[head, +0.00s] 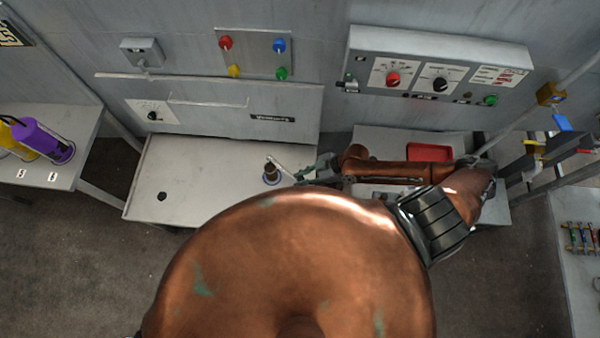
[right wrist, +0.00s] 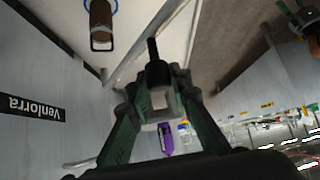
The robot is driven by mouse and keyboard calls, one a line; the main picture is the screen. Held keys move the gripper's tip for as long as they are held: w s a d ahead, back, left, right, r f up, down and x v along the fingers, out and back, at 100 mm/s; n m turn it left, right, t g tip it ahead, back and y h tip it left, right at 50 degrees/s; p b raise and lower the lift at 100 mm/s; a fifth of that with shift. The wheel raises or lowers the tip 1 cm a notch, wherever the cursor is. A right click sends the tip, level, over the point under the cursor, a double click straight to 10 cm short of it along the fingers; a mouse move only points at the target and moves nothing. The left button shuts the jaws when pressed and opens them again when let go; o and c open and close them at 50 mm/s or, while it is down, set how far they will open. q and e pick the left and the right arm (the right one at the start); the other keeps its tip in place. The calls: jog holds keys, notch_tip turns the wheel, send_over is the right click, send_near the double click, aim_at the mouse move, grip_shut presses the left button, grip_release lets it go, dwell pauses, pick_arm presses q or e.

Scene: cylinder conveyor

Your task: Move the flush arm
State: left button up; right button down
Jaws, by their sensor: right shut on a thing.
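My right gripper (head: 312,174) is over the right end of the left white worktop (head: 205,180). A thin pale bar (head: 283,164), which looks like the flush arm, runs from near a dark cylinder (head: 270,171) in a blue ring to this gripper. In the right wrist view, the fingers (right wrist: 159,76) come together on a small dark piece (right wrist: 153,48) in front of a pale bar. The fingers partly hide where they grip. The brown cylinder (right wrist: 101,22) stands beside, apart from the fingers.
A control panel (head: 437,62) with knobs is on the wall at right. A red tray (head: 430,152) lies below it on the right worktop. A purple cylinder (head: 42,142) lies on the left table. Grey floor (head: 70,245) is free at front left.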

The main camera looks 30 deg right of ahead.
jog(key=c, duration=1.7)
grip_release()
jog(key=shift+c, duration=0.2)
jog(key=v, duration=1.2)
